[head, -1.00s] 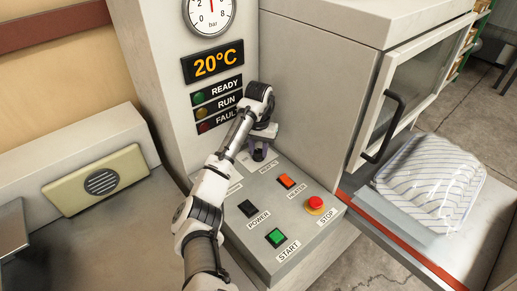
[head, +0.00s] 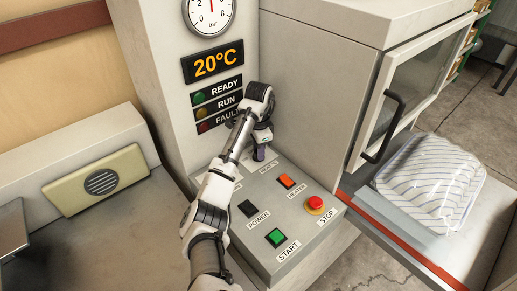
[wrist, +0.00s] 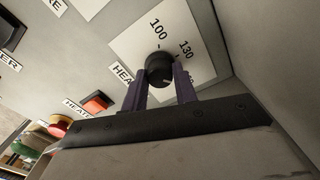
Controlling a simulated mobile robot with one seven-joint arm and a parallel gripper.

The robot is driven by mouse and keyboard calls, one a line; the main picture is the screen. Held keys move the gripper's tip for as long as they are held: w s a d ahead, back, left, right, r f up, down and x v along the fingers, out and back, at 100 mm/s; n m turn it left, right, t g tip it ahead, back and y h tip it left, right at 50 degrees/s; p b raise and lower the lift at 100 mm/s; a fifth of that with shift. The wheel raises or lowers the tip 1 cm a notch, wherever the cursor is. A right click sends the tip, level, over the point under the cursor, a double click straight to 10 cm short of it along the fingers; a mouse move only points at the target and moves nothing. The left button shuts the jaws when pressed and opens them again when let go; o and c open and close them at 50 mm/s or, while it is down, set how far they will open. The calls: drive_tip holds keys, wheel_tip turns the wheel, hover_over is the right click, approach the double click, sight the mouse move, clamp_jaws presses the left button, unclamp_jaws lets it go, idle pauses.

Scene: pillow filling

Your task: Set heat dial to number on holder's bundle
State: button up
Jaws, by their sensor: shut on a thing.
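The black heat dial (wrist: 159,65) sits on a white scale plate (wrist: 185,42) on the sloped control panel (head: 236,229). The numbers 100 and 130 show on the plate in the wrist view; other marks are hidden. A light mark shows on the dial's near side, but I cannot tell its exact number. My gripper (wrist: 160,82) is shut on the dial, with a purple finger at each side; in the head view it (head: 260,153) is at the panel's back, covering the dial. No holder's bundle with a readable number is visible.
The heater switch (head: 286,181), power switch (head: 247,208), start button (head: 276,237) and red stop button (head: 315,204) are on the panel. The display (head: 213,63) reads 20°C. A striped, clear-wrapped bundle (head: 428,184) lies on a tray beside the glass-door cabinet (head: 405,90).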

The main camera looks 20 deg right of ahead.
drive_tip(key=shift+m, duration=1)
drive_tip(key=o, duration=1)
drive_tip(key=shift+c, duration=0.2)
wheel_tip(320, 180, up, 14)
drive_tip(key=shift+f, duration=0.1)
